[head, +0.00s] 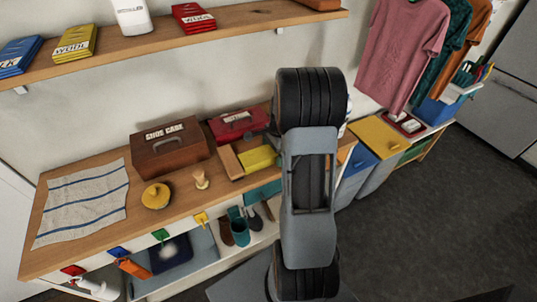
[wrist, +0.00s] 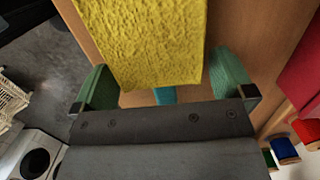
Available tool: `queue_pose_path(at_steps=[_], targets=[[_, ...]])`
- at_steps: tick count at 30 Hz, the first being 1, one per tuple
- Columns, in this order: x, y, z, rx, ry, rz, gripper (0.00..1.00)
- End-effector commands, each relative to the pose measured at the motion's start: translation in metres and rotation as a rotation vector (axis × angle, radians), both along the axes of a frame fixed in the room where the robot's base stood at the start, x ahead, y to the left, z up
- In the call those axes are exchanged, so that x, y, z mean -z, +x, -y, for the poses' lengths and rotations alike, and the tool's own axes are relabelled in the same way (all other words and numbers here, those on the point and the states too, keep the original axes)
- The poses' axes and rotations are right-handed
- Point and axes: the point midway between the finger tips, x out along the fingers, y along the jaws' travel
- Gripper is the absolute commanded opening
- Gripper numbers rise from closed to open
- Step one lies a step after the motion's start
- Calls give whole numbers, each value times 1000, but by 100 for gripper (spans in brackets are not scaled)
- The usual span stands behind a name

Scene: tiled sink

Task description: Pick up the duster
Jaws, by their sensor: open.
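The duster has a fuzzy yellow head (wrist: 160,40) and a short bit of teal handle (wrist: 165,95) showing in the wrist view. In the head view its yellow head (head: 262,158) lies on the wooden counter, left of my arm. My gripper (wrist: 163,86) has its two green fingers apart, one on each side of the lower end of the yellow head and the teal part. A gap shows beside the teal part, and the fingers do not grip it. My palm hides the rest of the handle. My arm hides the gripper in the head view.
A brown shoe-care box (head: 168,147), a red case (head: 238,124), a yellow round lidded thing (head: 156,196) and a striped towel (head: 85,205) share the counter (head: 190,208). A shelf (head: 175,42) with boxes runs above. Shirts (head: 403,45) hang at right. Dark floor (head: 440,200) is clear.

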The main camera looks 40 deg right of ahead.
Motion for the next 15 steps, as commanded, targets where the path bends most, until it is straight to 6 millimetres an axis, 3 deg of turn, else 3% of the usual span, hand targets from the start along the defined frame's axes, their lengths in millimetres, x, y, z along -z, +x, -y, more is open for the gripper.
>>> queue_pose_path(at_steps=[5, 15], targets=[[0, 0, 0, 0, 0, 0, 98], [0, 0, 0, 0, 0, 0, 66]])
